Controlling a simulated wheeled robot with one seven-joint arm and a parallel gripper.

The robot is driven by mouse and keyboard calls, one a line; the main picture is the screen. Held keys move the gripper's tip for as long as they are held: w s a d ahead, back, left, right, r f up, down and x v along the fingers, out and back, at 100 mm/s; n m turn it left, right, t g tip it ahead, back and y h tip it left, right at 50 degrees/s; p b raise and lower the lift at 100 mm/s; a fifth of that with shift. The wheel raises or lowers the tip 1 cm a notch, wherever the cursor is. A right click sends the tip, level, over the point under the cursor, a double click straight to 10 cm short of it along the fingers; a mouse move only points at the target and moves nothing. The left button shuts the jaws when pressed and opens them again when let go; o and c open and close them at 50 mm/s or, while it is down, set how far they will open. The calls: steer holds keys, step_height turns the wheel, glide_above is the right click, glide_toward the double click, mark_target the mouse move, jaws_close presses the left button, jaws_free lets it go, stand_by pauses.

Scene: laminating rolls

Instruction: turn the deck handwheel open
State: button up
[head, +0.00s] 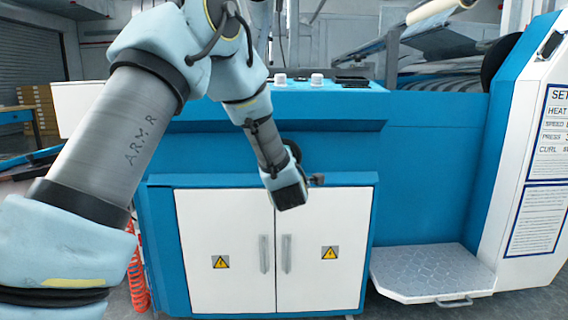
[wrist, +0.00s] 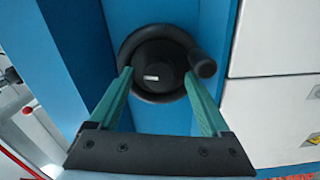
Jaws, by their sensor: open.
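The deck handwheel (wrist: 153,98) is a black round wheel with a hub and a stubby crank knob (wrist: 201,63) at its right side in the wrist view. It is mounted on a blue panel. My gripper (wrist: 158,73) is open, with its two green fingers on either side of the hub. The fingertips overlap the wheel's rim in the picture; I cannot tell whether they touch it.
White cabinet doors (head: 225,275) with handles and warning labels are below my wrist. A metal step plate (head: 430,272) juts out at the right, beside a white and blue side housing (head: 530,150). An orange coiled hose (head: 138,275) hangs at the left.

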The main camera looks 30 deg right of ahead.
steer(key=v, duration=1)
steer(key=shift+s+a+p, duration=0.2)
steer(key=shift+s+p, duration=0.15)
steer(key=shift+p, duration=0.05)
steer(key=shift+w, duration=0.1)
steer(key=w+a+f+m+g+y, duration=0.2)
steer(key=a+f+m+g, duration=0.15)
steer(key=a, duration=0.55)
steer(key=w+a+f+m+g+y, duration=0.1)
steer(key=w+a+f+m+g, duration=0.25)
steer(key=a, duration=0.45)
steer(key=s+a+f+m+g+y, duration=0.2)
steer(key=s+a+g, duration=0.2)
steer(key=s+a, duration=0.5)
steer(key=s+a+f+m+g+y, duration=0.25)
steer(key=s+a, duration=0.25)
steer(key=a, duration=0.8)
step_height(320, 180, up, 33)
steer(key=s+g+p, duration=0.1)
steer(key=p, duration=3.1)
steer(key=shift+a+m+p, duration=0.35)
steer(key=shift+p, duration=0.05)
